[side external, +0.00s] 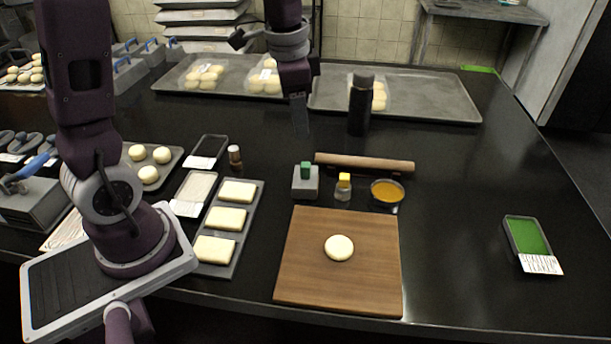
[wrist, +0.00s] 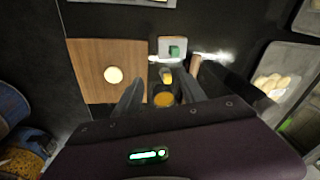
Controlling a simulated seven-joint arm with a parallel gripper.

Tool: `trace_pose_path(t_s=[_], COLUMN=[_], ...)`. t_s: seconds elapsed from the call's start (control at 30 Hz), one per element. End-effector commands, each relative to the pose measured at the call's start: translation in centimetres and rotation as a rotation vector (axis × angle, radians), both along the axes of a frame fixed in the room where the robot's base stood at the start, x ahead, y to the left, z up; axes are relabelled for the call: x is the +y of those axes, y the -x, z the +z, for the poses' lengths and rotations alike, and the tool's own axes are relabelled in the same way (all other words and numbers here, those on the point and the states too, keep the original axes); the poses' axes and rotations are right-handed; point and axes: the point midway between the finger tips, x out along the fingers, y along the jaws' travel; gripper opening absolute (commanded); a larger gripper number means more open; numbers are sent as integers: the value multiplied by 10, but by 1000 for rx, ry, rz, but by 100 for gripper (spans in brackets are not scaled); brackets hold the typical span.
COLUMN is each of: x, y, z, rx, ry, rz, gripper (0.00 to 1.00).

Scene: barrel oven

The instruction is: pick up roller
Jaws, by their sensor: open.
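The roller (side external: 365,163) is a brown wooden cylinder lying flat on the black counter, behind the cutting board. In the wrist view a short tan part of the roller (wrist: 195,66) shows beside one finger; the rest is mostly hidden. My gripper (side external: 300,128) is open and empty, above the counter and behind the roller's left end in the side view. In the wrist view my gripper (wrist: 162,79) has its two fingers apart, with a bowl of orange filling (wrist: 163,99) between them in the picture. It does not touch the roller.
A wooden board (side external: 300,285) with a dough ball (side external: 339,248) lies in front. A grey green-topped block (side external: 305,184), a yellow-capped jar (side external: 343,188) and the orange bowl (side external: 387,191) stand close before the roller. A tall black bottle (side external: 360,105) stands behind it.

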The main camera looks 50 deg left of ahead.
Motion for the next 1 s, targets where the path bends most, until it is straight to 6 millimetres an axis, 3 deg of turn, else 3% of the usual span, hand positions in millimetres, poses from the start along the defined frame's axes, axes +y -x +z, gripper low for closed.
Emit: trace_pose_path(t_s=[0.03,0.1,0.23,0.7,0.97,1.0], x=[12,26,42,45,45,45], y=[-17,-35,-52,-48,-49,-49], z=[-27,-59,-98,-173,-179,-179], rx=[49,97,143,158,155,155], ry=[4,9,21,27,25,25], rz=[-44,-115,-197,-218,-217,-217], gripper=[48,48,48,48,48,44])
